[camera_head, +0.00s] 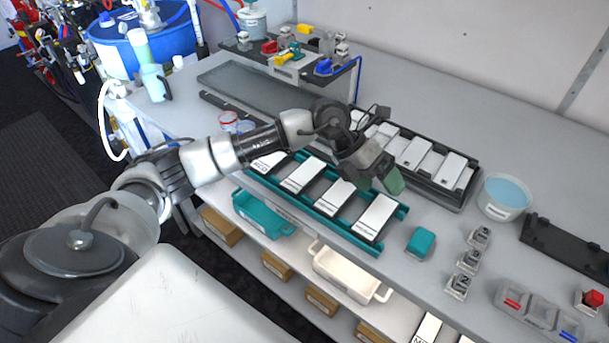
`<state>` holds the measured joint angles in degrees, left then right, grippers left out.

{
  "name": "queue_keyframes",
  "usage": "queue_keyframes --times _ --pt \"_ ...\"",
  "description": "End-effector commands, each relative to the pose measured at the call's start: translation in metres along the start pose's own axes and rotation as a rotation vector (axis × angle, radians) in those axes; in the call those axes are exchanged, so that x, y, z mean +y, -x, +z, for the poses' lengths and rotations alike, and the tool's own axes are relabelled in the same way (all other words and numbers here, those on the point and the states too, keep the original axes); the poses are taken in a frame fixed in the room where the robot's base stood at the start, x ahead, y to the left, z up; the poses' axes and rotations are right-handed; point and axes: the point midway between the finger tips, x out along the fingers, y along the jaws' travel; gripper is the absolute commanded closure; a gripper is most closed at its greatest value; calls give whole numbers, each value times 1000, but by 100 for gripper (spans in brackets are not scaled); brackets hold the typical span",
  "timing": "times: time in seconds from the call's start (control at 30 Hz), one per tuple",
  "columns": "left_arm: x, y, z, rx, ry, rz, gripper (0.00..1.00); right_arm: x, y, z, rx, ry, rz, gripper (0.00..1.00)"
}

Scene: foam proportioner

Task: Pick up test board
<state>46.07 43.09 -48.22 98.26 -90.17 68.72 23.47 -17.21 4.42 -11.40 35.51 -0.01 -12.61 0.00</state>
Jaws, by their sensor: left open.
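Several white boards lie in a teal rack on the grey bench, among them one at the right end (376,217) and one to its left (334,197). More white boards (453,170) lie in a black rack behind. I cannot tell which one is the test board. My left gripper (388,182) has green fingertips and is open. It hangs above the gap between the teal rack (366,246) and the black rack (432,192), with no board visible in it. My left arm hides part of both racks. My right gripper is out of view.
A teal block (421,242), a tub of blue liquid (503,196) and several small numbered blocks (468,262) stand right of the racks. A valve stand (300,68) is at the back. The lower shelf holds a teal bin (262,214) and a white bin (345,275).

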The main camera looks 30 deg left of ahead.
Motion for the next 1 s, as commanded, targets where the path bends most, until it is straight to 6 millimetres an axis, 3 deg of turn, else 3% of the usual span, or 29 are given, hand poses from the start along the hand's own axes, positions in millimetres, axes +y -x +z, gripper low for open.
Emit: queue_keyframes --times 0.03,0.13,0.23,0.37,0.87,1.0 --pt "28 23 5 46 5 156 11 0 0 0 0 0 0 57" --pt "73 66 6 130 50 416 11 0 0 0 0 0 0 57" --pt "100 104 5 184 108 597 11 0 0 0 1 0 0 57" --pt "116 130 2 220 158 712 11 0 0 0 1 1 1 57" --pt "155 94 -16 231 166 729 11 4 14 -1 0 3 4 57" --pt "166 84 -24 232 168 728 11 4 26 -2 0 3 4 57"
